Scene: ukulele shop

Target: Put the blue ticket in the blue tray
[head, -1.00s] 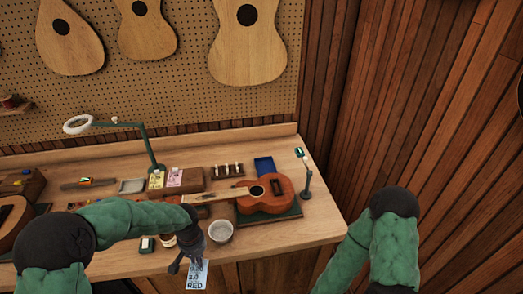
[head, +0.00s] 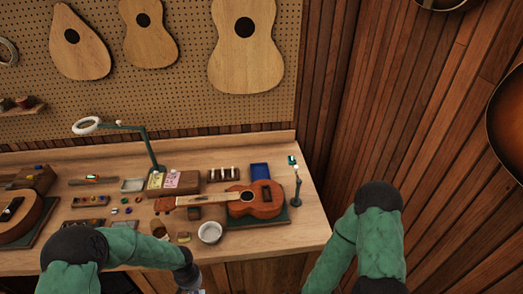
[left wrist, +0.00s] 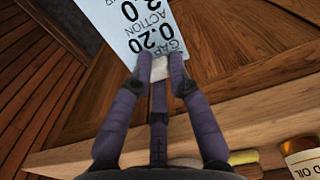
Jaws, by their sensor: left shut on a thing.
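The pale blue ticket (left wrist: 120,40) has black print and shows in the left wrist view. My left gripper (left wrist: 163,68) is shut on the ticket's near edge, with a small white piece between the fingertips. The ticket hangs out past the fingers, in front of the bench's wooden front. The blue tray (head: 260,169) lies at the back right of the bench, behind the ukulele. My right gripper is out of view.
A ukulele (head: 255,199) lies on a dark mat in front of the tray. A white bowl (head: 210,232) stands near the bench's front edge. A block with yellow and pink tickets (head: 180,184), a lamp (head: 150,150) and a small stand (head: 296,190) are nearby.

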